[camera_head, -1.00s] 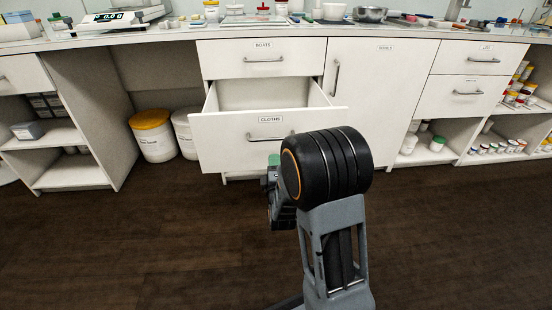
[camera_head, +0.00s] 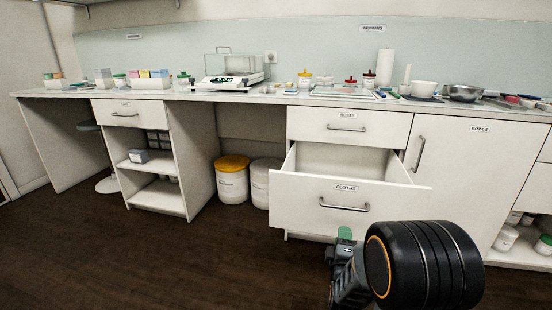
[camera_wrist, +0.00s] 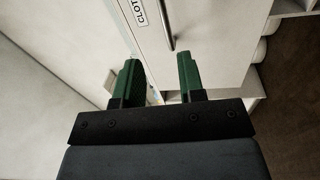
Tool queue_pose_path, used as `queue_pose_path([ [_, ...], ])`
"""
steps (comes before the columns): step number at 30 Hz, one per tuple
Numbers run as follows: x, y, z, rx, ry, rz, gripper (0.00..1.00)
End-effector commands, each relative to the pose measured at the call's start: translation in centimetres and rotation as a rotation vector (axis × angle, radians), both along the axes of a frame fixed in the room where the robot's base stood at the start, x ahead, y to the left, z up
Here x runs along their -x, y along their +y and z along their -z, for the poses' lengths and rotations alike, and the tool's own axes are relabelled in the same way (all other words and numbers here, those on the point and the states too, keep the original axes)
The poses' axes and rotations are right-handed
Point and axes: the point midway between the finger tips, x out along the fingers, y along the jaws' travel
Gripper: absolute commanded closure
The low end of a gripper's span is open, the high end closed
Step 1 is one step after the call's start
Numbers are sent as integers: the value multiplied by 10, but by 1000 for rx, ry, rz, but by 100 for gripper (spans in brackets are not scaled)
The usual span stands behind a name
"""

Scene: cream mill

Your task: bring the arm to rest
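My gripper shows in the wrist view (camera_wrist: 158,84) with its two green fingers apart and nothing between them, so it is open. In the head view my gripper (camera_head: 345,236) is at the lower right, partly hidden by my arm, with a green fingertip showing. It is in front of the open drawer labelled CLOTHS (camera_head: 322,214). The drawer's front and bar handle also show beyond the fingers in the wrist view (camera_wrist: 205,40). I cannot tell the exact gap between the fingers and the drawer front.
The CLOTHS drawer sticks out from the counter (camera_head: 190,95). The BOATS drawer (camera_head: 345,127) above it is shut. A yellow-lidded tub (camera_head: 232,182) and a white tub (camera_head: 262,182) stand under the counter. A balance (camera_head: 228,78) and jars stand on top. The dark floor (camera_head: 150,260) at left is clear.

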Motion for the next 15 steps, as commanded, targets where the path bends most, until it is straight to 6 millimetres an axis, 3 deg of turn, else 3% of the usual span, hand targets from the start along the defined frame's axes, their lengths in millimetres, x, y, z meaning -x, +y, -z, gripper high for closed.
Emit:
queue_pose_path([
  [1,-1,3,-30,-48,15,-17,64],
  [8,1,26,-125,-430,198,-100,64],
  [15,32,54,-220,-831,438,-68,64],
])
